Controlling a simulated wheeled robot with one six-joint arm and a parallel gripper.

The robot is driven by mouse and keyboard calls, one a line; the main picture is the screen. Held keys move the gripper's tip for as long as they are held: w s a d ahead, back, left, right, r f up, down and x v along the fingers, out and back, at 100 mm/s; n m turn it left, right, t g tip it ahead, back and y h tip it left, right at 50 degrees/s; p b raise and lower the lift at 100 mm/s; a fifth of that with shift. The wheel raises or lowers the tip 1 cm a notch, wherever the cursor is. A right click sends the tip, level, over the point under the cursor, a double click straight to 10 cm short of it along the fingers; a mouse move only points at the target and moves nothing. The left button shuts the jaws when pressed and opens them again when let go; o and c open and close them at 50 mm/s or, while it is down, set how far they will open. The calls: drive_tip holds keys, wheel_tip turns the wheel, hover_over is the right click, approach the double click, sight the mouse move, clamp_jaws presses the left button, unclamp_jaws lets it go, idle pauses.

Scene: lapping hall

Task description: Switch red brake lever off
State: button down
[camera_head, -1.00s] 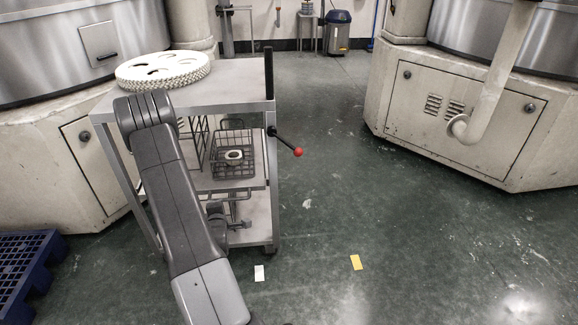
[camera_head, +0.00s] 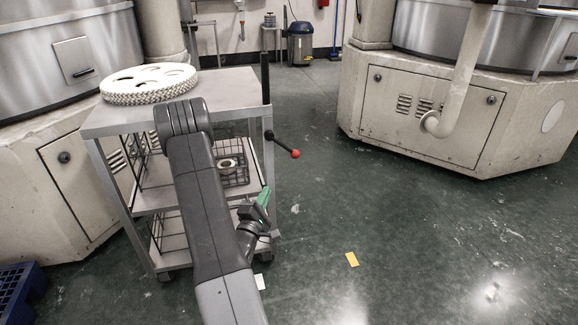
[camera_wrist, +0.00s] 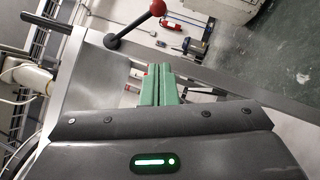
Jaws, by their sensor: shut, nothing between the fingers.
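The red brake lever, a dark rod with a red ball tip (camera_head: 295,154), sticks out from the right side of a grey metal trolley (camera_head: 225,90). It slants down to the right in the head view. In the wrist view its red ball (camera_wrist: 158,7) is at the top edge, and its rod runs down-left to a round pivot on a grey panel. My gripper (camera_head: 264,195) has green fingers and is below the lever in the head view, apart from it. In the wrist view the fingers (camera_wrist: 158,84) are together and empty, pointing towards the lever's side.
A white perforated disc (camera_head: 150,82) lies on the trolley top, with a black upright handle (camera_head: 265,78) at its right corner. A wire basket (camera_head: 232,172) stands on the middle shelf. A blue pallet (camera_head: 18,290) is lower left.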

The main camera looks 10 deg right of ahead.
drive_tip(key=shift+w, duration=0.1)
drive_tip(key=b, duration=0.3)
approach(285, 146)
drive_tip(key=w+d+f, duration=0.3)
drive_tip(key=w+d, duration=0.1)
drive_tip(key=w, duration=0.1)
drive_tip(key=shift+w+d, duration=0.2)
drive_tip(key=shift+d, duration=0.1)
drive_tip(key=shift+r, duration=0.15)
